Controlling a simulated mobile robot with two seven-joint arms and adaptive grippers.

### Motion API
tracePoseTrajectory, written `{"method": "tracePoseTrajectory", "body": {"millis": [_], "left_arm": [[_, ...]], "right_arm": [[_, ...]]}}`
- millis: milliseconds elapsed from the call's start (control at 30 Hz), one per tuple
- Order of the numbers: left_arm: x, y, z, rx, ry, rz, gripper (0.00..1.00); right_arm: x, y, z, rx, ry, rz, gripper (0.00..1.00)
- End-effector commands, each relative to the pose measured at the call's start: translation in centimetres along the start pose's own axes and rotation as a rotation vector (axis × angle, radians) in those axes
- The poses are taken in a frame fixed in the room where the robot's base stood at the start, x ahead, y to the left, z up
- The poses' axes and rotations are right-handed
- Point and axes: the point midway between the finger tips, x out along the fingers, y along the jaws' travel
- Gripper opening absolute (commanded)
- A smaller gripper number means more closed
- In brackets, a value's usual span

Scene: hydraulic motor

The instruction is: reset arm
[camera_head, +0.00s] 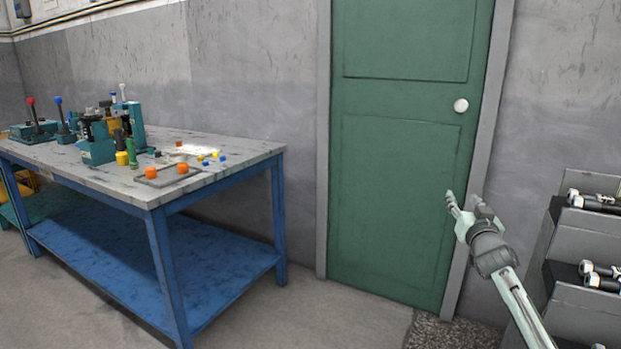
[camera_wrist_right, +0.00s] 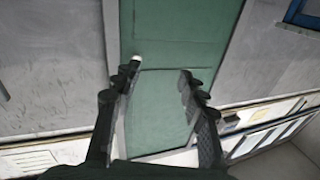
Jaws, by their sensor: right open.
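My right gripper (camera_head: 464,203) is raised in front of the green door (camera_head: 400,150) at the right of the head view, with its arm coming in from the lower right. In the right wrist view its two fingers (camera_wrist_right: 160,80) are spread apart with nothing between them, and the green door (camera_wrist_right: 175,30) shows behind. My left gripper is not in view.
A blue-framed workbench (camera_head: 215,157) stands at the left with teal machine parts (camera_head: 97,140) and small orange knobs on it. A grey rack (camera_head: 577,240) with metal bolts stands at the right, close to my right arm. The floor (camera_head: 300,315) between them is clear.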

Motion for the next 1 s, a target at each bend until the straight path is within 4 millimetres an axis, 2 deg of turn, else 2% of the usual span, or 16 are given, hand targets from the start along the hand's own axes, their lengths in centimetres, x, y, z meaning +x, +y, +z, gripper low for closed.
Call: {"method": "tracePoseTrajectory", "body": {"millis": [33, 100, 300, 467, 500, 667, 767, 867, 967, 1000], "left_arm": [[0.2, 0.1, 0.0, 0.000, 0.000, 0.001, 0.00], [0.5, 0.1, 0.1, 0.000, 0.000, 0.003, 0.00], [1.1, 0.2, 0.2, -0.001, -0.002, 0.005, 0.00], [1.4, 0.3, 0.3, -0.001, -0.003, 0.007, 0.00], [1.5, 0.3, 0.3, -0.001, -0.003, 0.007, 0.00], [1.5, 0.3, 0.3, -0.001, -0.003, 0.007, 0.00], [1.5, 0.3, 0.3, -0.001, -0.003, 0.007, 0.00], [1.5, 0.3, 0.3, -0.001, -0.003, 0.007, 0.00], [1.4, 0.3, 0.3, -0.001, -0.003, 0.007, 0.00], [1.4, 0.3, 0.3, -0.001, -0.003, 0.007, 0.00]], "right_arm": [[-0.2, 1.6, 2.4, -0.058, -0.104, 0.068, 0.43], [-1.0, 3.6, 5.8, -0.143, -0.259, 0.138, 0.43], [-5.2, 6.6, 13.1, -0.334, -0.649, 0.196, 0.43], [-9.5, 7.4, 17.3, -0.454, -0.927, 0.150, 0.43], [-10.8, 7.3, 18.7, -0.474, -0.976, 0.132, 0.43], [-15.6, 6.0, 23.6, -0.480, -1.013, 0.092, 0.43], [-19.2, 5.4, 26.5, -0.483, -1.047, 0.065, 0.43], [-23.9, 4.6, 29.8, -0.481, -1.091, 0.033, 0.43], [-29.9, 3.8, 33.0, -0.475, -1.144, -0.003, 0.43], [-32.7, 3.5, 34.1, -0.469, -1.168, -0.018, 0.43]]}}
